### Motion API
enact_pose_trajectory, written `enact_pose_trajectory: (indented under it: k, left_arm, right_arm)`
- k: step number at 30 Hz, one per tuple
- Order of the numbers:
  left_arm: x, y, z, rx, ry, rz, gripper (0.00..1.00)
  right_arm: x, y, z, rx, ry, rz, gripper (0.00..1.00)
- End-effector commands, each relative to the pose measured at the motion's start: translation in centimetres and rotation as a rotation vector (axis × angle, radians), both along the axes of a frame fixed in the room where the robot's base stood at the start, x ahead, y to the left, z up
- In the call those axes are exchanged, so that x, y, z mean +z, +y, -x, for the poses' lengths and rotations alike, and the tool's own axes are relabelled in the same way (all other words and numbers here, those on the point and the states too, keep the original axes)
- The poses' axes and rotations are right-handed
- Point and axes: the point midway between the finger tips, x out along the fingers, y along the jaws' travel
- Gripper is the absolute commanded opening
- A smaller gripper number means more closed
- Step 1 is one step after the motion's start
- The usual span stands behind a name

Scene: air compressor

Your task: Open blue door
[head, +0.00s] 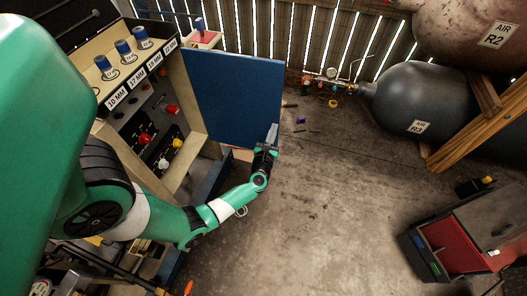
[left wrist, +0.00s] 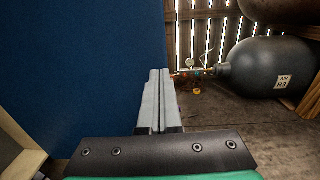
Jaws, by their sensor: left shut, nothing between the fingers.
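The blue door (head: 232,97) hangs on the right side of the beige cabinet (head: 188,85) and stands swung open, its flat face toward me. My left gripper (head: 272,133) is shut and empty, with its fingertips at the door's lower right edge. In the left wrist view the blue door (left wrist: 80,65) fills the left side. The shut fingers (left wrist: 157,98) overlap its right edge there; I cannot tell whether they touch it. My right gripper is not in view.
Grey tank R3 (head: 408,98) lies at the back right beside a wooden frame (head: 470,125). A red toolbox (head: 462,238) stands at the lower right. The concrete floor (head: 320,210) between is mostly clear. Small items lie near the slatted wall.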

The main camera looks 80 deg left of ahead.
Motion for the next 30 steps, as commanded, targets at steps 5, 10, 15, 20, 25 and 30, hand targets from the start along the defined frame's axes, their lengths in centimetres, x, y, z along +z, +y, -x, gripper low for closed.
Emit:
enact_pose_trajectory:
  k: [5, 10, 15, 20, 25, 30]
  left_arm:
    - [0.3, -4.0, 1.6, -0.007, 0.005, 0.002, 0.00]
    - [0.2, -7.8, 3.2, -0.007, 0.003, 0.001, 0.00]
    - [0.0, -9.9, 4.2, -0.003, 0.001, 0.002, 0.00]
    - [0.0, -10.3, 4.5, 0.000, 0.000, 0.000, 0.00]
    - [0.0, -10.3, 4.5, 0.001, 0.000, 0.000, 0.00]
    - [0.3, -10.4, 4.3, -0.005, 0.000, 0.000, 0.00]
  right_arm:
    - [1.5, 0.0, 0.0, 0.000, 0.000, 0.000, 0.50]
    - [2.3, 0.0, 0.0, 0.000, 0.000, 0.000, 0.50]
    - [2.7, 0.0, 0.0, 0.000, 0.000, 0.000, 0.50]
    - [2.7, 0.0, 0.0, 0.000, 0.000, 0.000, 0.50]
    - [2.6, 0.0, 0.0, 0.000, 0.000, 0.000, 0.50]
    - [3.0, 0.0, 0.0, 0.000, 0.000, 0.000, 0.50]
